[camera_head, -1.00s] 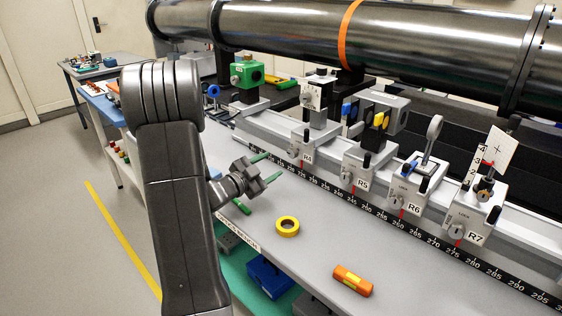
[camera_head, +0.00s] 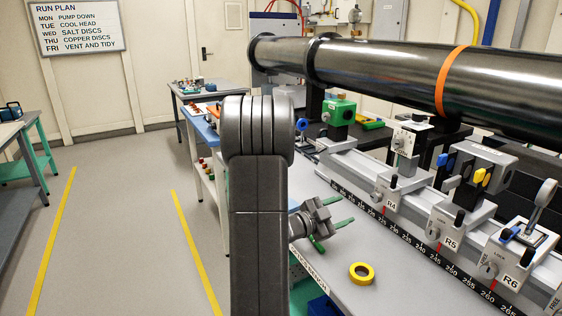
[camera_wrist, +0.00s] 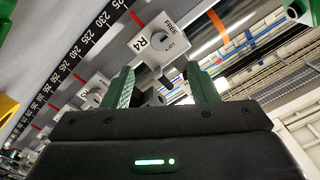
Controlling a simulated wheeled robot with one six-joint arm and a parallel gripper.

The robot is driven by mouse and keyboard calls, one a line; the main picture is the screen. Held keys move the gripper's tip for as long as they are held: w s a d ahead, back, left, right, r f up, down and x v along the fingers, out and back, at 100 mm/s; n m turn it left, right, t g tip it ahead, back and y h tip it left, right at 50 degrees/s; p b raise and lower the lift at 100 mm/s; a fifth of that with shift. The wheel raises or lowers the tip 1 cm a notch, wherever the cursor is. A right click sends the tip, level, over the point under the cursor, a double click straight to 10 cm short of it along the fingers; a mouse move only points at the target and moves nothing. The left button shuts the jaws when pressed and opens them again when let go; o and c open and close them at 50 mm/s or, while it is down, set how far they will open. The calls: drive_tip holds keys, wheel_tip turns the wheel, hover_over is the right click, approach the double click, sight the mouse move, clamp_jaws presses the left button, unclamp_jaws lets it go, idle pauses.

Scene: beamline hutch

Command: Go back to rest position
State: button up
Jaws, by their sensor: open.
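My gripper (camera_head: 331,222) is over the near edge of the grey bench (camera_head: 333,268) in the head view, low and to the right of my arm. Its green fingers are apart with nothing between them. In the wrist view my gripper (camera_wrist: 160,92) shows two separate green fingers, with the R4 carriage (camera_wrist: 155,42) beyond them. My arm's dark links fill the middle of the head view and hide part of the bench's near side.
A yellow tape roll (camera_head: 361,273) lies on the bench. Carriages R4 (camera_head: 400,180), R5 (camera_head: 452,222) and R6 (camera_head: 517,255) stand on the scaled rail. A steel pipe (camera_head: 390,68) runs above. Floor at left is clear between yellow lines.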

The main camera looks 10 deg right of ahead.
sight(374, 198)
drive_tip(key=x, duration=1.2)
drive_tip(key=shift+s+p, duration=0.1)
drive_tip(key=shift+p, duration=0.3)
drive_tip(key=shift+a, duration=0.1)
